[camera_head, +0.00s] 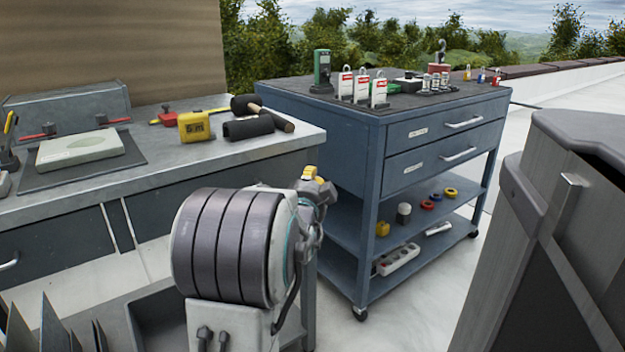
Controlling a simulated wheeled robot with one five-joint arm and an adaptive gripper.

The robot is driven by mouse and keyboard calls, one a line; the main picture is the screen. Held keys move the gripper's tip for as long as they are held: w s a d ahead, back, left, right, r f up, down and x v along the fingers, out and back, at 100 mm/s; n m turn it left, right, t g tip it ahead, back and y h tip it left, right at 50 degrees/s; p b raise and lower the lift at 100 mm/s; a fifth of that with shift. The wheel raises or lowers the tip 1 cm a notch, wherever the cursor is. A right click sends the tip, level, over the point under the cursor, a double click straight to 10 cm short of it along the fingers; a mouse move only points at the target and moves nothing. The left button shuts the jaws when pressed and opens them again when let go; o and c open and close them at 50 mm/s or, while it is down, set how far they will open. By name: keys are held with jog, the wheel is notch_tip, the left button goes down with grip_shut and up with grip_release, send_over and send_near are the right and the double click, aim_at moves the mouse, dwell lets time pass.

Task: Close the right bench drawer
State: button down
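The grey workbench (225,160) is at the left. Under its top I see a dark left drawer front (55,248) and a dark right drawer front (160,212). My arm's big ribbed joint stands in front of the right drawer and hides its right part and any handle there. I cannot tell how far that drawer stands out. My gripper (316,188) seems to be the small grey part with yellow on top, just right of the ribbed joint, between bench and blue cart. Its fingers cannot be made out.
A blue cart (345,150) with two labelled drawers stands right of the bench. A dark cabinet (575,190) fills the right edge. A mallet (275,118) and yellow tape measure (195,126) lie on the bench. Pale floor (420,300) is free between cart and cabinet.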

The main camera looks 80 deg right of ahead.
jog(key=s+a+p, duration=0.1)
jog(key=a, duration=0.9)
jog(key=shift+s+a+p, duration=0.15)
jog(key=shift+s+p, duration=0.1)
jog(key=shift+p, duration=0.05)
